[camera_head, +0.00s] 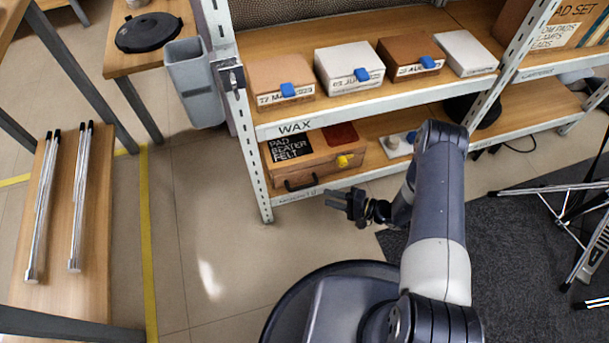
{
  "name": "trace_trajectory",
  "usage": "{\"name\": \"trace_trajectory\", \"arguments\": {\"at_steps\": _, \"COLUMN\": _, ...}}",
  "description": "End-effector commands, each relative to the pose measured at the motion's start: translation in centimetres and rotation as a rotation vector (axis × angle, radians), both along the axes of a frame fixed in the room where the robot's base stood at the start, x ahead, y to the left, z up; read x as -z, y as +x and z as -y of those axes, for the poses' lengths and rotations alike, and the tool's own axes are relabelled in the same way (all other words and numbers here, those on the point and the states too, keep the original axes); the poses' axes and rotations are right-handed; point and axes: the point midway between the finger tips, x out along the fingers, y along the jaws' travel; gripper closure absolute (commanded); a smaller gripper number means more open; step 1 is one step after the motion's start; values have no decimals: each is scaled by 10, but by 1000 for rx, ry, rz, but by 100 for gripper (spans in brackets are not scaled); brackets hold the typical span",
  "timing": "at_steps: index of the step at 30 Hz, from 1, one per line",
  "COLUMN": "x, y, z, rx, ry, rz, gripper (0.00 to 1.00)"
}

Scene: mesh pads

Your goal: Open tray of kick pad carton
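The kick pad carton appears to be the brown box (320,158) on the lower shelf, labelled "PAD BEATER FELT". Its front has a dark handle (301,182) at the lower left and a yellow knob (344,161) at the right. The front looks closed. My gripper (337,200) is in front of the shelf, right of the dark handle and below the yellow knob, pointing left. Its two dark fingers look parted with nothing between them. It looks apart from the box, though its exact distance is hard to tell.
The upper shelf (290,123), marked "WAX", holds several boxes with blue tabs and overhangs the brown box. A shelf post (250,140) stands left of it. A bench (90,240) with metal rods is at left. A stand (560,200) is at right. The floor (220,230) between is clear.

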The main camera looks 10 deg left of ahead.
Motion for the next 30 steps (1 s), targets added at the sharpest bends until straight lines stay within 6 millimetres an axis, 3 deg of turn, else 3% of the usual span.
{"name": "trace_trajectory", "arguments": {"at_steps": 10, "x": 16, "y": 5, "z": -9, "rx": 61, "ry": 50, "rz": 39, "gripper": 64}}
{"name": "trace_trajectory", "arguments": {"at_steps": 24, "x": 29, "y": 20, "z": -83, "rx": 59, "ry": 49, "rz": 39, "gripper": 64}}
{"name": "trace_trajectory", "arguments": {"at_steps": 30, "x": 30, "y": 25, "z": -101, "rx": 60, "ry": 49, "rz": 39, "gripper": 64}}
